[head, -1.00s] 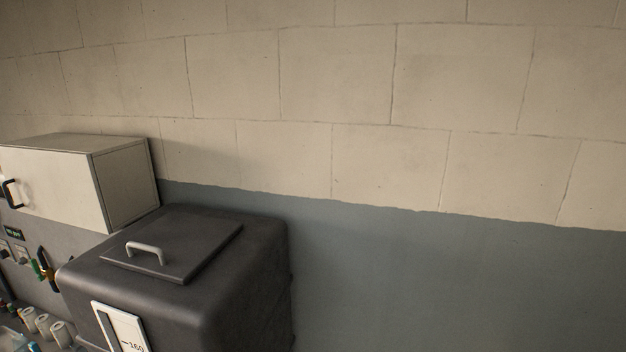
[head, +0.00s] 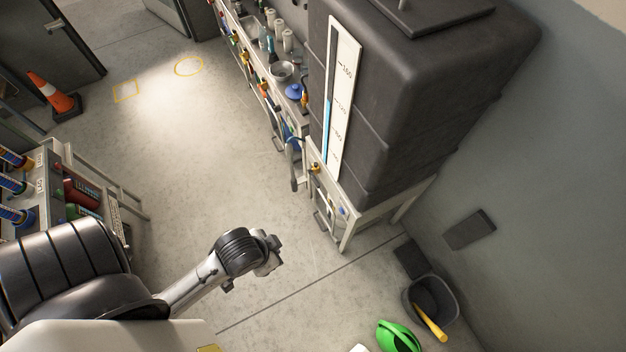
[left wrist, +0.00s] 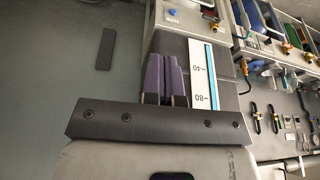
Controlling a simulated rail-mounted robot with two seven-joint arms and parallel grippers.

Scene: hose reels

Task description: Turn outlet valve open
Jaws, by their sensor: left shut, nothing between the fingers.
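The dark tank (head: 400,110) with a white level gauge (head: 335,95) stands on a pale frame in the head view. A small yellow fitting (head: 314,168), which may be the outlet valve, sits at the frame's front below the gauge. I cannot tell its handle position. My left gripper (head: 272,254) is over open floor, left of and apart from the tank stand. In the left wrist view, its purple fingers (left wrist: 164,78) are shut and empty, with the gauge (left wrist: 203,75) beyond. A small orange fitting (left wrist: 172,14) also shows there. My right gripper is out of view.
A workbench with bottles and hoses (head: 280,72) runs back beside the tank. A grey bucket (head: 430,303) and a green object (head: 397,336) are on the floor at lower right. A cart (head: 75,195) and traffic cone (head: 55,95) stand left. The middle floor is clear.

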